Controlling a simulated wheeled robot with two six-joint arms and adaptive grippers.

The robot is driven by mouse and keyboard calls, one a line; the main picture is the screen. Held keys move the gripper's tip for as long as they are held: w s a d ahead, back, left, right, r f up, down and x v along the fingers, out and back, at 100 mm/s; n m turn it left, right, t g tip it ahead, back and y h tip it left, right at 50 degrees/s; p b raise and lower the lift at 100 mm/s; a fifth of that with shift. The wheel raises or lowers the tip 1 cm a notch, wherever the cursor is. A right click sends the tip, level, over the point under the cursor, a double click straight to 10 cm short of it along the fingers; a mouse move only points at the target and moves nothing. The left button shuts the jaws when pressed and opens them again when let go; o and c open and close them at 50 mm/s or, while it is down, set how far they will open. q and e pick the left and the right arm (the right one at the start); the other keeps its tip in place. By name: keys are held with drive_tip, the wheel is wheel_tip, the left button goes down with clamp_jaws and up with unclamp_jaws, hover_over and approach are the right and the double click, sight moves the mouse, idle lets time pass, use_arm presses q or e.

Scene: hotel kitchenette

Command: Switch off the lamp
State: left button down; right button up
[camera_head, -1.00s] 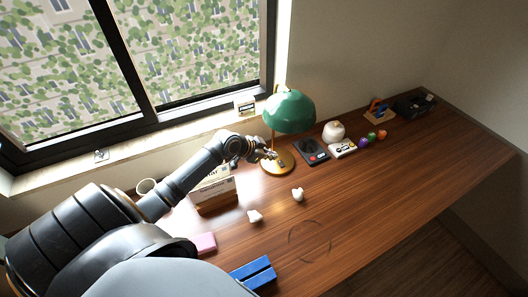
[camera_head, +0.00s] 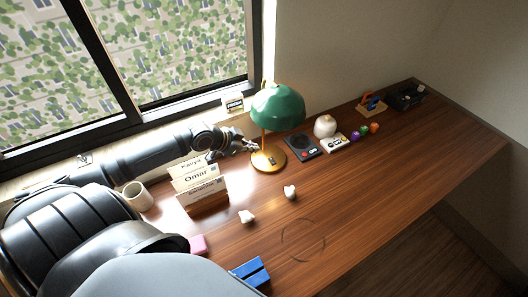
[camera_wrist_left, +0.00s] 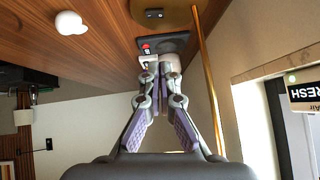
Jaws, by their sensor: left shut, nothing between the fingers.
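The lamp has a green dome shade (camera_head: 277,107), a thin brass stem and a round brass base (camera_head: 270,161) on the desk below the window. A small dark switch (camera_head: 271,159) sits on the base. The base (camera_wrist_left: 178,12) and stem (camera_wrist_left: 207,75) also show in the left wrist view. My left gripper (camera_head: 253,147) is shut and empty, just left of the stem and above the desk; its fingers show in the left wrist view (camera_wrist_left: 150,78). I cannot tell whether the lamp is lit. My right gripper is out of view.
Name cards in a wooden holder (camera_head: 207,203) and a white mug (camera_head: 138,196) stand near my left arm. A black device (camera_head: 301,145), a white round object (camera_head: 325,126) and small coloured balls lie right of the lamp. The desk's front right is clear.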

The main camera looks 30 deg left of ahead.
use_arm(q)
drive_tip(key=w, duration=0.1)
drive_tip(key=b, duration=0.2)
hover_over(272, 161)
drive_tip(key=s+a, duration=0.1)
drive_tip(key=s, duration=0.1)
wheel_tip(272, 161, down, 6)
drive_tip(key=shift+w+a+f, duration=0.1)
drive_tip(key=shift+w+f, duration=0.05)
drive_tip(key=f, duration=0.2)
drive_tip(key=w+f, duration=0.1)
drive_tip(key=shift+f, duration=0.4)
drive_tip(key=shift+s+a+f, duration=0.1)
drive_tip(key=shift+f, duration=0.4)
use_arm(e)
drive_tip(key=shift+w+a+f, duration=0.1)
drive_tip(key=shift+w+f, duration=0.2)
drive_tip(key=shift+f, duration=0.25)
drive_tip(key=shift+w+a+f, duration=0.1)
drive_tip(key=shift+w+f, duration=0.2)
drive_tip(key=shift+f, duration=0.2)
use_arm(q)
drive_tip(key=shift+f, duration=0.1)
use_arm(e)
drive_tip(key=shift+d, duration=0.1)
